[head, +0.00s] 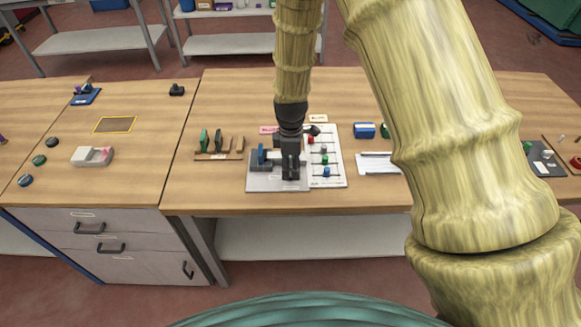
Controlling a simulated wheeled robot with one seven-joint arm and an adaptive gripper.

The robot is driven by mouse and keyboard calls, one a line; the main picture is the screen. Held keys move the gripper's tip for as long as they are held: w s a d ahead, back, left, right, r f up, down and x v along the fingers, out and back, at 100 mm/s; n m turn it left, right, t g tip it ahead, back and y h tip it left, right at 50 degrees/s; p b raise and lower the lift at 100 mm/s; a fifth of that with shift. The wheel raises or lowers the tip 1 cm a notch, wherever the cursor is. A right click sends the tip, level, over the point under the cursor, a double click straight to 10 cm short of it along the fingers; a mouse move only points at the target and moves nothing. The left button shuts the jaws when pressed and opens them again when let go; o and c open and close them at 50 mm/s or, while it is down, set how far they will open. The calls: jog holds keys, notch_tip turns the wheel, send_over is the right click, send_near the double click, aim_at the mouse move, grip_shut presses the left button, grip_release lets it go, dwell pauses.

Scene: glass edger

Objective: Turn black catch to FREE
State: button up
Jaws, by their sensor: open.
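My gripper (290,165) points down over a grey plate (263,183) on the middle bench and hides part of it. I take it as open, though its fingers look dark and merge with what lies behind. A dark grey block with an upright blue piece (262,155) stands on the plate just left of the gripper. I cannot pick out the black catch for sure; it may be among the dark parts at the gripper. No FREE lettering is readable at this size.
A white board (334,176) with green and blue knobs stands right of the plate. A wooden rack (218,155) with upright pieces is to the left. A blue box (364,130) and a pale tray (376,164) lie to the right.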

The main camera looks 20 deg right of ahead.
jog(key=shift+f, duration=1.3)
jog(key=c, duration=1)
